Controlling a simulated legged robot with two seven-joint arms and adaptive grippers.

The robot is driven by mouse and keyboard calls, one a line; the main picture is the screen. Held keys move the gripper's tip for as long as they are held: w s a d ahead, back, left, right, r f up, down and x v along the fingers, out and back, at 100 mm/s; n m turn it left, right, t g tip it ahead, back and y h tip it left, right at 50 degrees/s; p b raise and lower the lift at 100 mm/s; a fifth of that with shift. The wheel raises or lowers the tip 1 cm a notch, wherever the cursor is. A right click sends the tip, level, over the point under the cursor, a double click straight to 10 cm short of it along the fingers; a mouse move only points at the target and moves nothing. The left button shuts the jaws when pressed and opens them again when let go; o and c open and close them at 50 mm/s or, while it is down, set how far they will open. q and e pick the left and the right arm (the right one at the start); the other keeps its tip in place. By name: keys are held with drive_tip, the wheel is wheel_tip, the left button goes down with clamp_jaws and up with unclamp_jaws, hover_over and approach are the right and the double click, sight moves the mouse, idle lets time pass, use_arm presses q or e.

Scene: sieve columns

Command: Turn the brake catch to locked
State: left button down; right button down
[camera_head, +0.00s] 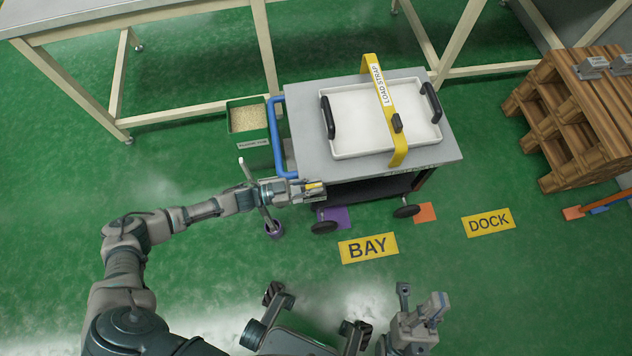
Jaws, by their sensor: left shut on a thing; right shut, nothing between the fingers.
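A grey cart (300,130) with a blue handle stands in the middle of the view. A small yellow piece (315,186), seemingly the brake catch, shows at the cart's near left corner. My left gripper (318,190) is shut on it. The fingers hide much of the piece, so I cannot tell its angle or whether it is locked. My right gripper (437,302) is shut and empty, low in front of the cart and away from it.
A white tray (355,146) under a yellow load strap (378,92) lies on the cart. A green tub (247,120) stands left of it. BAY (368,248) and DOCK (488,222) signs mark the floor. A wooden pallet stack (575,120) stands right. Floor before the signs is clear.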

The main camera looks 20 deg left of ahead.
use_arm(q)
drive_tip(key=shift+a, duration=0.1)
idle(0.4)
drive_tip(key=c, duration=1.1)
unclamp_jaws()
drive_tip(key=shift+s+a, duration=0.1)
drive_tip(key=shift+a, duration=0.1)
drive_tip(key=v, duration=1.1)
drive_tip(key=shift+a, duration=0.25)
drive_tip(key=shift+f, duration=0.1)
